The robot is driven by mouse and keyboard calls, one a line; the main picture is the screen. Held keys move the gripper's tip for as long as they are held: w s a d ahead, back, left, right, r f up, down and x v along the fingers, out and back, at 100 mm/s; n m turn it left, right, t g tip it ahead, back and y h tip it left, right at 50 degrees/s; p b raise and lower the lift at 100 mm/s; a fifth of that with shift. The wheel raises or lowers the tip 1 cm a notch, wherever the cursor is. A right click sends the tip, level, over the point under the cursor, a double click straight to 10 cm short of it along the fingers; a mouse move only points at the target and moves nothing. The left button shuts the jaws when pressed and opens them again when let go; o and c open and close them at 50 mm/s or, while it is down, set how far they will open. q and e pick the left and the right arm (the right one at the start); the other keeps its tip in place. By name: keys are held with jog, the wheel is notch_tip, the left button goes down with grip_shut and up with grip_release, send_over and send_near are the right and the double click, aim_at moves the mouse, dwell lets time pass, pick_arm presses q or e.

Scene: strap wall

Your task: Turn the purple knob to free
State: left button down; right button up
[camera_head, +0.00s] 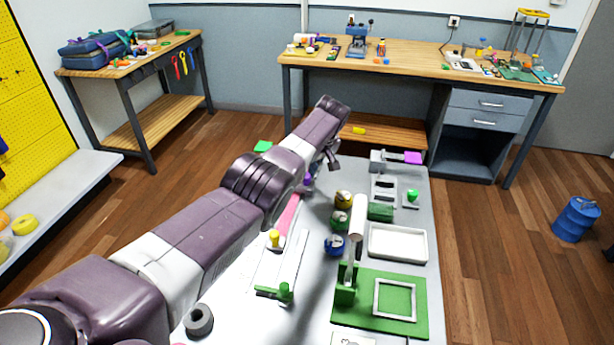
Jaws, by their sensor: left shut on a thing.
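The purple knob (308,180) shows as a small purple patch at the left side of the grey bench top, just beyond my arm. My left arm comes in from the lower left and bends down at the far end. My left gripper (312,174) is at the purple knob and shut on it, largely hidden by my own arm. Which way the knob is turned is too small and too covered to tell. My right gripper is not in view.
The grey bench (426,228) carries a pink strip (290,214), a yellow knob (274,238), a white tray (398,243), a green plate with a frame (420,318) and several small fixtures. Wooden workbenches stand behind. A blue barrel (576,219) stands on the right floor.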

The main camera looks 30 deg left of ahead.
pick_arm(q)
jog(key=c, duration=1.7)
grip_release()
jog(key=shift+v, duration=0.8)
jog(key=v, duration=1)
jog(key=shift+w+d+r, duration=0.1)
jog(key=shift+r, duration=0.1)
